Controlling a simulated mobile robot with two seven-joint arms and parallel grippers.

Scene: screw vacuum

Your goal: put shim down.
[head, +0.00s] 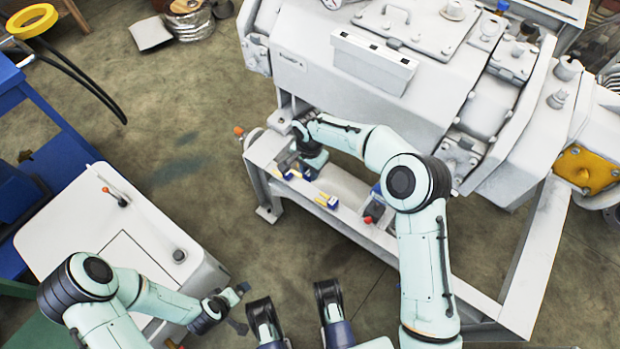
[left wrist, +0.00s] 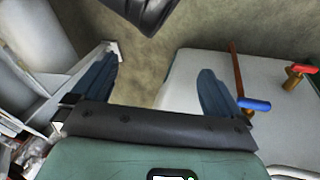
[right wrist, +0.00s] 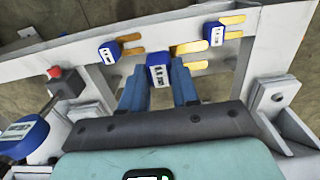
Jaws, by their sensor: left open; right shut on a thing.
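My right gripper (head: 308,160) is over the pale beam (head: 350,217) below the white machine. Whether this shim touches the beam is unclear. Another blue and yellow shim (right wrist: 108,52) lies to its left on the beam, and one more (right wrist: 213,34) to its right. A shim also shows in the head view (head: 327,201). My left gripper (head: 236,297) is open and empty near the white cart, also in the left wrist view (left wrist: 158,88).
The white machine (head: 350,75) stands close behind the beam. A red button box (right wrist: 62,82) and a blue-headed tool (right wrist: 25,133) are left of the held shim. The white cart (head: 85,225) has levers on top. Open floor (head: 190,120) lies between cart and machine.

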